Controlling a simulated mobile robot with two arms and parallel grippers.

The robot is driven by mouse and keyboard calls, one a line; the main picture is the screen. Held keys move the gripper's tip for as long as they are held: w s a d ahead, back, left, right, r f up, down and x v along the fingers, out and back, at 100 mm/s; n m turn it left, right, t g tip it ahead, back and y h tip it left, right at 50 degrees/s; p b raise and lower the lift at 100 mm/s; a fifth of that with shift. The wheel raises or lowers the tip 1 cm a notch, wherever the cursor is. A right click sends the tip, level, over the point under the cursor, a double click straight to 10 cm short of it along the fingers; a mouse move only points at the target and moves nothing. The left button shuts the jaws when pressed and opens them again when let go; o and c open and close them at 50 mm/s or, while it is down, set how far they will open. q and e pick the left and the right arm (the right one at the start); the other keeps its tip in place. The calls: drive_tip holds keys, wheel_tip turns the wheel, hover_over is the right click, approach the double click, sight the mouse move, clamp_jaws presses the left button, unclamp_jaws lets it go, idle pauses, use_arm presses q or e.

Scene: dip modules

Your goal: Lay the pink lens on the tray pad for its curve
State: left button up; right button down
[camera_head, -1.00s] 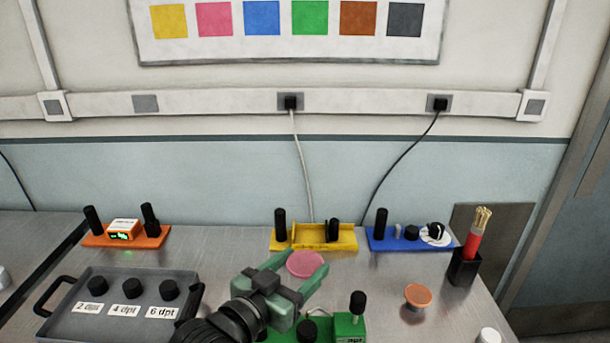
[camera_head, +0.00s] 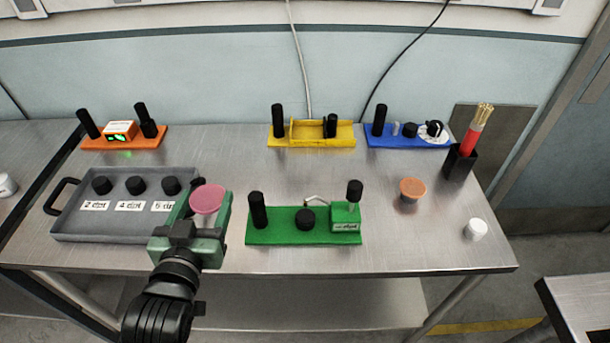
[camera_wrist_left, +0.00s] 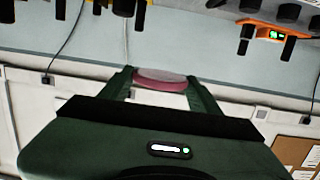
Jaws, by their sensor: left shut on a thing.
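The pink lens (camera_head: 208,199) is a round pink disc held between the fingers of my left gripper (camera_head: 207,204), which is shut on it. The lens also shows between the fingertips in the left wrist view (camera_wrist_left: 160,78). My left gripper holds it over the right end of the grey tray (camera_head: 75,215). The tray bears several black round pads (camera_head: 136,185) with white labels that read 2 dpt, 4 dpt and, partly covered, 6 dpt. The gripper hides the tray's right front corner. My right gripper is not in view.
A green module (camera_head: 285,238) with black posts stands right of my left gripper. Orange (camera_head: 95,143), yellow (camera_head: 300,141) and blue (camera_head: 385,141) modules line the back. An orange disc (camera_head: 412,188), a white cup (camera_head: 476,230) and a black holder (camera_head: 458,162) stand at the right.

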sight(302, 220)
use_arm(q)
drive_tip(key=w+d+r+m+g+h, duration=0.1)
drive_tip(key=w+d+m+h, duration=0.1)
drive_tip(key=d, duration=0.3)
drive_tip(key=w+d+r+m+g+h, duration=0.1)
drive_tip(key=w+d+r+m+h, duration=0.1)
drive_tip(key=d, duration=0.4)
drive_tip(key=w+d+r+m+h+p, duration=0.1)
drive_tip(key=w+d+r+m+h, duration=0.1)
drive_tip(key=d, duration=0.4)
drive_tip(key=w+h, duration=0.1)
drive_tip(key=h, duration=0.1)
drive_tip(key=shift+w+d+r+m+g+h, duration=0.2)
drive_tip(key=shift+d+r+m+g+h, duration=0.1)
drive_tip(key=shift+g+h, duration=0.1)
drive_tip(key=shift+f, duration=0.1)
wheel_tip(302, 220, down, 18)
drive_tip(key=shift+f+p, duration=0.1)
drive_tip(key=shift+p, duration=0.35)
drive_tip(key=shift+f+p, duration=0.3)
drive_tip(key=shift+a+f, duration=0.1)
drive_tip(key=shift+f, duration=0.2)
drive_tip(key=shift+f, duration=0.2)
